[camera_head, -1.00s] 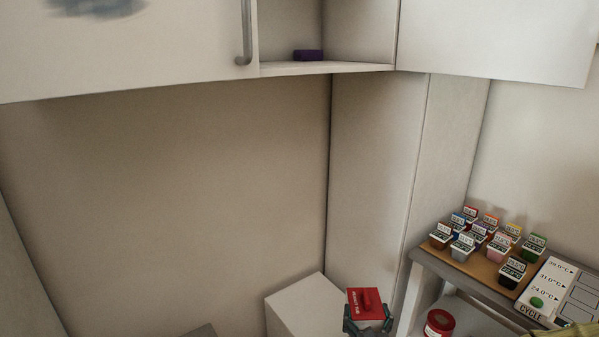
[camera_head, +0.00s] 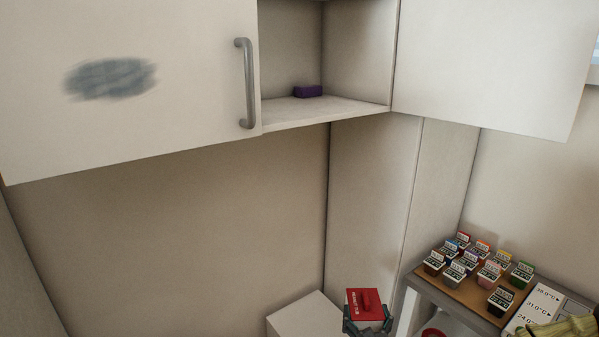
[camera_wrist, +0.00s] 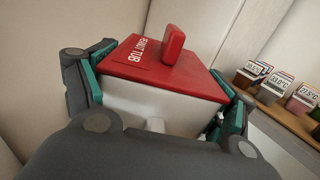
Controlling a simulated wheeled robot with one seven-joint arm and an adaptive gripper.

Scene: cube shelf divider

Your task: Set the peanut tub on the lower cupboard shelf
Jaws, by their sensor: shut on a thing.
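The peanut tub (camera_head: 364,306) has a red lid with a knob and white lettering, and it shows at the bottom of the head view. In the wrist view the tub (camera_wrist: 150,97) has a white body under the red lid reading "PEANUT TUB". My gripper (camera_head: 367,326) is shut on the tub, with teal-lined fingers on either side of its body. The tub looks upright. The cupboard shelf (camera_head: 325,112) is an open bay high above the gripper. A small purple block (camera_head: 308,91) lies toward its back; the rest of its visible floor is bare.
A cupboard door with a grey handle (camera_head: 246,84) borders the bay on the left, and another closed white panel (camera_head: 480,70) on the right. A white box (camera_head: 303,315) stands left of the tub. Several small labelled containers (camera_head: 478,262) sit on a stand at right.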

